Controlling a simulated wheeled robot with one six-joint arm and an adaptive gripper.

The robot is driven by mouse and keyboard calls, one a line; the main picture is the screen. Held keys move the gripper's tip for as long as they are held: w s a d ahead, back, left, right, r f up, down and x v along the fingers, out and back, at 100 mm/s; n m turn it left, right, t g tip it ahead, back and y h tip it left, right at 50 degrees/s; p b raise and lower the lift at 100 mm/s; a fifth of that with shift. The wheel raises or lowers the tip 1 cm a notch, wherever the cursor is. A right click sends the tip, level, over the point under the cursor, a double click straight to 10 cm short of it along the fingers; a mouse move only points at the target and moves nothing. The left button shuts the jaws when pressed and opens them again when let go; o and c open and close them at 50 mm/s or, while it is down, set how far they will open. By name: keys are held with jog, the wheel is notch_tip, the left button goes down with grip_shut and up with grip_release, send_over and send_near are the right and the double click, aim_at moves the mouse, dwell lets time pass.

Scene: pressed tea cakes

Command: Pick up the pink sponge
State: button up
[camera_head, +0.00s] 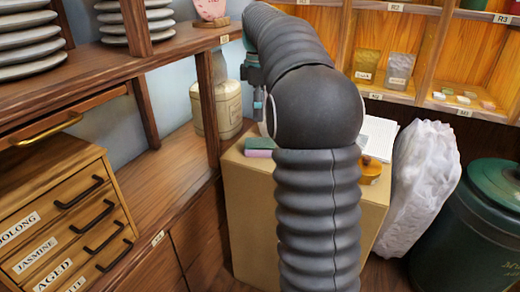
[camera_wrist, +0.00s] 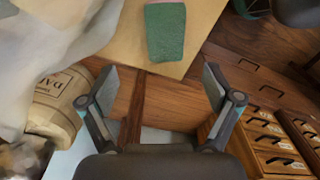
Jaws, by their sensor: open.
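The sponge (camera_head: 259,152) lies on the left edge of a tan box top, seen beside my arm in the head view. Its upper side is green and a pink layer shows below. In the wrist view the sponge (camera_wrist: 165,32) appears as a green block near the top, ahead of my fingertips. My gripper (camera_wrist: 158,82) is open and empty, its two fingers spread wide. In the head view my gripper (camera_head: 257,100) is partly hidden behind my arm and appears above the sponge, apart from it.
The tan box (camera_head: 250,205) carries a small amber jar (camera_head: 370,170) and white paper (camera_head: 380,133). A white bag (camera_head: 423,180) and dark green bin (camera_head: 485,225) stand right. Wooden shelving (camera_head: 208,110) is at left, with a beige canister (camera_head: 226,108) behind.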

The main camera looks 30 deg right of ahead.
aim_at(260, 142)
notch_tip(260, 142, down, 6)
jog(key=shift+r+b, duration=0.2)
jog(key=shift+b, duration=0.2)
jog(key=shift+s+f+b, duration=0.25)
jog(key=shift+f, duration=1.05)
jog(key=shift+s+f+b, duration=0.2)
jog(key=shift+f+b, duration=0.05)
jog(key=shift+f, duration=1.05)
jog(key=c, duration=0.9)
jog(key=shift+o, duration=0.2)
jog(key=shift+r, duration=0.1)
notch_tip(260, 142, up, 4)
jog(key=shift+r+p, duration=0.1)
jog(key=shift+p, duration=0.35)
jog(key=s+d+r, duration=0.6)
jog(key=s+d, duration=0.2)
jog(key=shift+s+r+p, duration=0.3)
jog(key=shift+r, duration=0.05)
